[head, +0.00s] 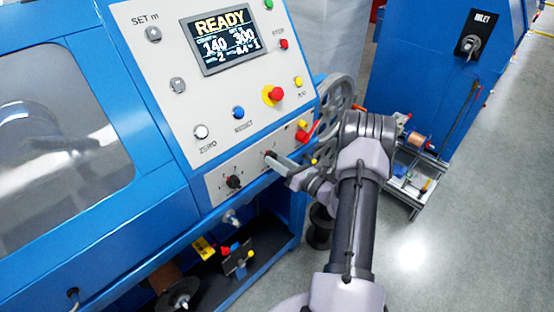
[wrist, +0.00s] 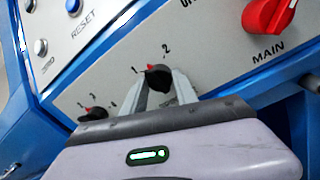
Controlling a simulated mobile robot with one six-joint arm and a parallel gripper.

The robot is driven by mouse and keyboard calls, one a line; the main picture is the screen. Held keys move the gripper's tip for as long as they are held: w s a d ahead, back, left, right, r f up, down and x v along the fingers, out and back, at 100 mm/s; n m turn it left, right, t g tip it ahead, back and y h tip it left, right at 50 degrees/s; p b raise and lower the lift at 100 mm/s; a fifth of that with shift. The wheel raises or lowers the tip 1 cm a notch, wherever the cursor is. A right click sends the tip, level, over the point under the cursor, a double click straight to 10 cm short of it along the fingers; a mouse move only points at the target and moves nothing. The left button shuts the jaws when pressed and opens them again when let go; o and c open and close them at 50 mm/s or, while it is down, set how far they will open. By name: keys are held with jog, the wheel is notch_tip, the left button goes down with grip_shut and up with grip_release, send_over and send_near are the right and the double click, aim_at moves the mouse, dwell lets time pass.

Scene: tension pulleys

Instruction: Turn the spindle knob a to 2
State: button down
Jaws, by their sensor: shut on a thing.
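The black spindle knob (wrist: 158,78) sits on the grey lower panel, with a 1 at its left and a 2 at its upper right. Its red mark is at its upper left, between the two numbers. My gripper (wrist: 160,88) is shut on this knob, one finger on each side. The lettering below the knob is mostly hidden by a finger. In the head view my gripper (head: 279,163) reaches the panel from the right, and the knob (head: 269,155) is partly hidden there.
A second black knob (wrist: 93,113) with a red mark is at the left. The red MAIN switch (wrist: 270,14) is at the upper right. Above are buttons, including a blue RESET (head: 238,112), and a screen (head: 226,40) reading READY. A spoked wheel (head: 336,98) stands beside the panel.

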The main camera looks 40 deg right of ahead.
jog(key=m+p, duration=0.1)
jog(key=m, duration=0.5)
jog(key=m+h+p, duration=0.1)
jog(key=m+p, duration=0.1)
jog(key=m, duration=0.4)
jog(key=shift+a+t, duration=0.1)
jog(key=shift+t, duration=0.2)
jog(key=shift+f, duration=0.1)
jog(key=c, duration=1)
grip_release()
jog(key=shift+o, duration=0.2)
jog(key=shift+s, duration=0.1)
jog(key=s+d+f+p, duration=0.1)
jog(key=s+p, duration=0.1)
jog(key=s, duration=1.5)
jog(key=shift+d, duration=0.2)
